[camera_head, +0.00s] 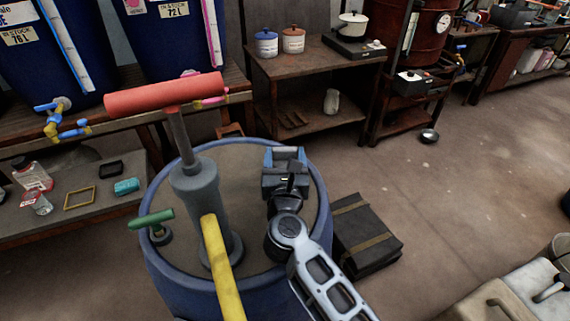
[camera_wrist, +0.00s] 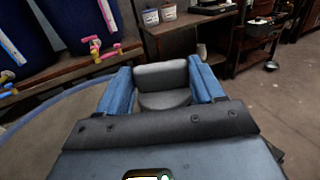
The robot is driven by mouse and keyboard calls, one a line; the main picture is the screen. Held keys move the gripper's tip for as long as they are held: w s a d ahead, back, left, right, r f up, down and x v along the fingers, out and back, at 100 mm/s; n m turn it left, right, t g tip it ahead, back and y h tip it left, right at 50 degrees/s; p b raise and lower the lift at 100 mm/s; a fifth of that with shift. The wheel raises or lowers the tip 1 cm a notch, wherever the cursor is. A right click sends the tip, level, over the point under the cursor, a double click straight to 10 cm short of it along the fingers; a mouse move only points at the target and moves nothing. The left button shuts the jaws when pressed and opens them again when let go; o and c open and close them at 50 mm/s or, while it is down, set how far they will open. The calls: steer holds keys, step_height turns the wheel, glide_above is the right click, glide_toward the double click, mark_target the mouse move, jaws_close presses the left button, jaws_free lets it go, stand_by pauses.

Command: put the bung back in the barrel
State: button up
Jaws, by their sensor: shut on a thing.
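The barrel (camera_head: 172,279) is blue with a flat grey-brown top, and its rim also shows at the left of the wrist view (camera_wrist: 42,112). My gripper (camera_head: 285,158) is over the far right part of the barrel top in the head view. In the wrist view its blue fingers (camera_wrist: 166,82) are shut on a grey, rounded bung (camera_wrist: 163,76), one finger on each side. I cannot tell the exact height of the bung above the top. No open bung hole shows; my gripper and arm hide part of the top.
A grey pump (camera_head: 196,182) with a red handle (camera_head: 165,95) and yellow spout (camera_head: 219,265) stands on the barrel, left of my arm. A green-handled fitting (camera_head: 151,220) is at the left rim. A dark case (camera_head: 365,238) lies on the floor at right. Blue vats (camera_head: 50,75) stand behind.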

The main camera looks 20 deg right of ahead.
steer(key=shift+f, duration=0.7)
steer(key=shift+f+b, duration=0.3)
steer(key=shift+b, duration=0.05)
steer(key=o, duration=1)
steer(key=shift+o, duration=0.2)
steer(key=shift+r, duration=0.1)
steer(key=shift+r+p, duration=0.25)
steer(key=shift+p, duration=0.1)
steer(key=b+v, duration=0.1)
steer(key=v, duration=1.1)
steer(key=shift+f, duration=0.1)
